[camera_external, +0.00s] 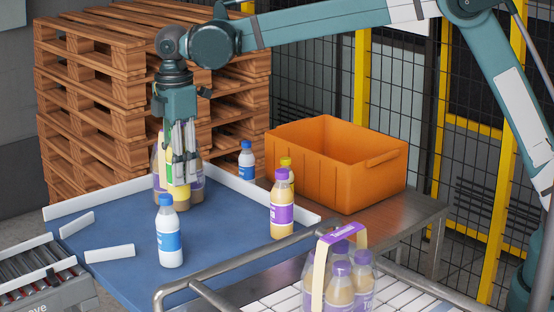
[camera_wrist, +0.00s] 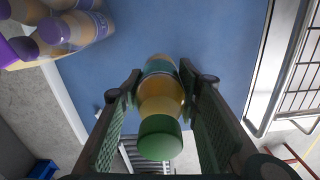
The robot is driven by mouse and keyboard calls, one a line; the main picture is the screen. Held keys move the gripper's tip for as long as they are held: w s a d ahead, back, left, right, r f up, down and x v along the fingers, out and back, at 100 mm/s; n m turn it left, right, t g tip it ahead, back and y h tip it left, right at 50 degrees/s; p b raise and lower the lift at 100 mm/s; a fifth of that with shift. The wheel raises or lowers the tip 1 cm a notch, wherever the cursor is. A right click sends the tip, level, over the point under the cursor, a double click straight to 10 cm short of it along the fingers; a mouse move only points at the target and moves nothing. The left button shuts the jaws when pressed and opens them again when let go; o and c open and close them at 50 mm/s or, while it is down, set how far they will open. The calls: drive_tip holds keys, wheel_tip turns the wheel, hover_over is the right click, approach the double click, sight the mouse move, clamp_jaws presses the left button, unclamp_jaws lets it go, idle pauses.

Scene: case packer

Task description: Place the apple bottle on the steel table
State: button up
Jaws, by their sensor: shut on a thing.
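My gripper (camera_external: 180,168) is over the left part of the blue surface and shut on the apple bottle. In the wrist view the apple bottle (camera_wrist: 160,110) has a green cap, amber contents and a green label, and sits between the two jaws (camera_wrist: 160,125). In the external view the jaws mostly hide it; a yellow-green part (camera_external: 177,170) shows. The steel table (camera_external: 405,217) is at the right, with an orange crate (camera_external: 335,165) on it.
A white bottle (camera_external: 170,235) stands on the blue surface (camera_external: 120,215), with purple-label bottles behind my gripper. Another purple bottle (camera_external: 282,208), a yellow-capped bottle (camera_external: 286,163) and a blue-capped bottle (camera_external: 246,160) stand near the crate. A bottle carrier (camera_external: 340,270) is in front. The table's right front strip is bare.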

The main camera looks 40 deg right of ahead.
drive_tip(key=shift+r, duration=0.15)
wheel_tip(320, 180, up, 5)
drive_tip(key=w+d+m, duration=0.3)
drive_tip(key=d, duration=1)
drive_tip(key=w+d+m, duration=0.2)
drive_tip(key=d, duration=1.1)
drive_tip(key=w+d+m, duration=0.3)
drive_tip(key=d, duration=0.9)
drive_tip(key=s+d+m, duration=0.3)
drive_tip(key=s+d, duration=0.1)
drive_tip(key=d, duration=0.9)
drive_tip(key=s+d+m, duration=0.3)
drive_tip(key=s+d, duration=0.1)
drive_tip(key=d, duration=0.8)
drive_tip(key=s+d+m, duration=0.3)
drive_tip(key=s+d, duration=0.2)
drive_tip(key=d, duration=0.8)
wheel_tip(320, 180, down, 23)
drive_tip(key=shift+w+r, duration=0.2)
drive_tip(key=shift+a, duration=0.1)
